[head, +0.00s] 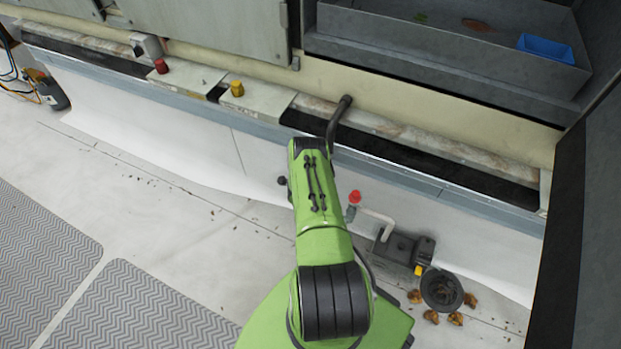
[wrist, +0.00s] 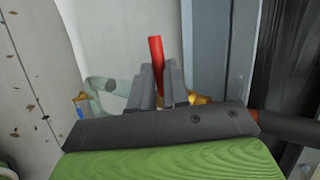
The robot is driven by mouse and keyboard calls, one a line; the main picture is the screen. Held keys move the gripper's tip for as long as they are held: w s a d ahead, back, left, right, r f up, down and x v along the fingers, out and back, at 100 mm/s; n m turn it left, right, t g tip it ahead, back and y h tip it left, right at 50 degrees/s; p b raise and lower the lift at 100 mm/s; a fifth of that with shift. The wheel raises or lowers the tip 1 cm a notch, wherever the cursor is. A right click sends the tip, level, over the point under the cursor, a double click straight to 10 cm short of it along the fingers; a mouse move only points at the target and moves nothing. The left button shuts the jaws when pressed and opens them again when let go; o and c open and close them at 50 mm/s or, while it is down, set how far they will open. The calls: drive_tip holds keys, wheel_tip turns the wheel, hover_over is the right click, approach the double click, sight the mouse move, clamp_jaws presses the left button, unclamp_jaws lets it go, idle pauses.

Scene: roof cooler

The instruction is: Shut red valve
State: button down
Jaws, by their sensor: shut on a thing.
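The red valve's handle (wrist: 156,50) is a red bar that stands up between my gripper's fingers in the wrist view. My gripper (wrist: 160,78) is shut on it, with the top of the handle sticking out beyond the fingertips. Brass fittings (wrist: 200,98) and a pale pipe (wrist: 105,86) show beside the fingers. In the head view a red part of the valve (head: 355,197) shows just right of my green arm, above a white bent pipe (head: 378,218). My gripper is hidden behind the arm there.
A grey drain box (head: 402,247) and a round black bowl-like part (head: 442,290) sit to the right, with several brown leaves around them. A ledge carries a red knob (head: 161,66) and a yellow knob (head: 237,88). The pale floor at left is mostly clear.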

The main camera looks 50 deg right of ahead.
drive_tip(key=shift+r+m+t, duration=0.25)
drive_tip(key=shift+m+t, duration=0.05)
drive_tip(key=shift+t, duration=0.1)
idle(0.3)
drive_tip(key=c, duration=1.1)
unclamp_jaws()
drive_tip(key=p+v, duration=0.6)
drive_tip(key=v, duration=0.9)
drive_tip(key=shift+s+a+r, duration=0.25)
